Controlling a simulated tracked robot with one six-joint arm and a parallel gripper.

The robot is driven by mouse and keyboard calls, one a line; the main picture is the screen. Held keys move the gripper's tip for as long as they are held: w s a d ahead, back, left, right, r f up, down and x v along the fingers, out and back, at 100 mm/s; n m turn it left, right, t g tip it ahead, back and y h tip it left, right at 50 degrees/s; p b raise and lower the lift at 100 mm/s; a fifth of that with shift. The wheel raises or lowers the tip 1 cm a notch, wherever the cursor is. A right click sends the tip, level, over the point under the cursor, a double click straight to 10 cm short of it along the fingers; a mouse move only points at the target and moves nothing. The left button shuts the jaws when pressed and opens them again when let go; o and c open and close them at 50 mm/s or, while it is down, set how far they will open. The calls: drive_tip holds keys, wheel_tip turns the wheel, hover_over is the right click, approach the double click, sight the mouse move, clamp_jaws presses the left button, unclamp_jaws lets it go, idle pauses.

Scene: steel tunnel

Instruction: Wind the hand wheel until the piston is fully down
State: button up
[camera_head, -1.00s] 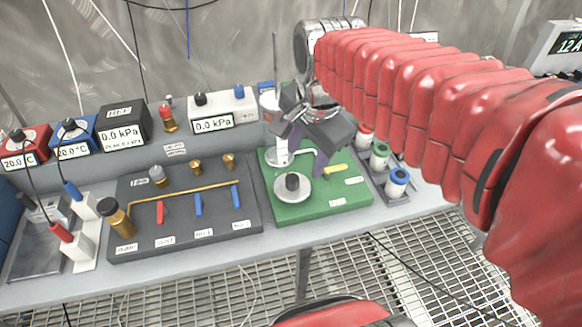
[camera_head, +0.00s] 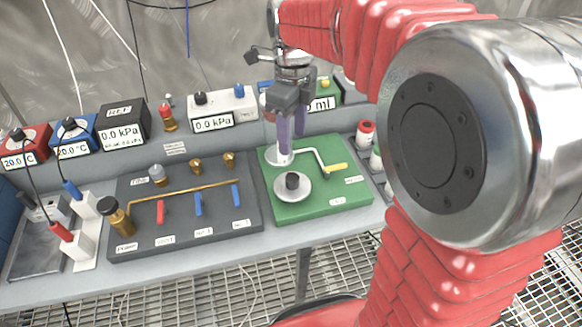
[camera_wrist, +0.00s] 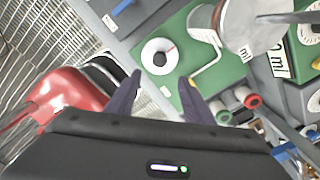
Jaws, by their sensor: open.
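The hand wheel (camera_head: 292,188) is a pale round disc with a black centre on the green board (camera_head: 340,198). It also shows in the wrist view (camera_wrist: 158,52), with a thin red mark on its face. The piston cylinder (camera_wrist: 238,22) stands behind the wheel on the same board; in the head view my gripper hides most of it, and I cannot tell the piston's height. My gripper (camera_head: 292,143) points down with purple fingers apart and empty, above and behind the wheel in the head view. It also shows in the wrist view (camera_wrist: 160,77), apart from the wheel.
A bent white rod with a yellow end (camera_head: 336,168) lies right of the wheel. A dark valve panel (camera_head: 180,225) is to the left, several bottles (camera_head: 366,133) to the right. A display reading ml (camera_head: 322,103) stands behind. My arm covers the right side.

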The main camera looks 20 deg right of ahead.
sight(293, 177)
wheel_tip(293, 177, down, 14)
drive_tip(key=shift+r, duration=0.1)
idle(0.9)
drive_tip(key=shift+c, duration=0.2)
drive_tip(key=c, duration=0.9)
drive_tip(key=shift+d, duration=0.2)
drive_tip(key=shift+c, duration=0.5)
drive_tip(key=shift+a, duration=0.15)
